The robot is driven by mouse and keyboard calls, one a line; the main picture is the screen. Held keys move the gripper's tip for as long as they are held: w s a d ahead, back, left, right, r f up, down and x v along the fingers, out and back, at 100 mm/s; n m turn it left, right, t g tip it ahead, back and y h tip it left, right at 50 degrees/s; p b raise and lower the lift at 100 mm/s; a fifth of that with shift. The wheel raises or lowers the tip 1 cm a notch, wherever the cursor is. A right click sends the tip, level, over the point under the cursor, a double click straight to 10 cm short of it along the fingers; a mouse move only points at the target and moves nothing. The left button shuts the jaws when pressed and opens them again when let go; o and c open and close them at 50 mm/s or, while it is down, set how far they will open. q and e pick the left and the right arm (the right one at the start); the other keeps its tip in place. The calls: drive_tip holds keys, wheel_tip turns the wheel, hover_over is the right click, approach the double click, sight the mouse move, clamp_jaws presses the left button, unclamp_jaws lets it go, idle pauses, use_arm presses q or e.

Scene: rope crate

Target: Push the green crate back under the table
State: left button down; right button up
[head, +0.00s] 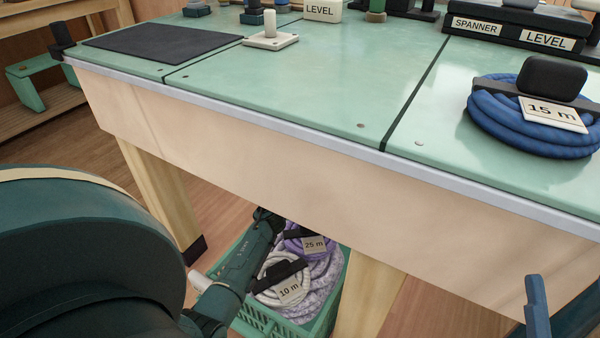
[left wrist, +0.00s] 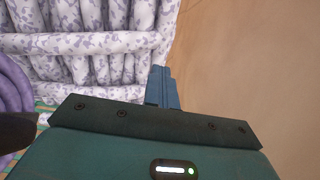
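The green crate (head: 263,322) stands on the floor below the table's front edge, beside a table leg, its far part hidden by the table. My left arm reaches down over the crate's left side. My right gripper (head: 555,312) is at the bottom right, fingers apart and empty.
The table (head: 300,95) has a green top and a deep wooden apron. Its legs (head: 160,190) and (head: 365,295) flank the crate. A blue rope coil tagged 15 m (head: 490,138) lies on top at right. Wooden floor shows left of the crate.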

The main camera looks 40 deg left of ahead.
use_arm(q)
drive_tip(key=w+a+b, duration=0.1)
drive_tip(key=w+b, duration=0.1)
drive_tip(key=w, duration=1)
drive_tip(key=shift+w+a+b, duration=0.2)
drive_tip(key=shift+w+b, duration=0.1)
drive_tip(key=shift+w, duration=0.05)
use_arm(e)
drive_tip(key=r+n+y, duration=0.2)
drive_tip(key=s+r+n+y, duration=0.1)
drive_tip(key=r+n+y, duration=0.1)
drive_tip(key=n+y, duration=0.1)
drive_tip(key=shift+d+r, duration=0.1)
drive_tip(key=shift+d, duration=0.1)
use_arm(q)
drive_tip(key=shift+d+r, duration=0.1)
drive_tip(key=shift+r, duration=0.05)
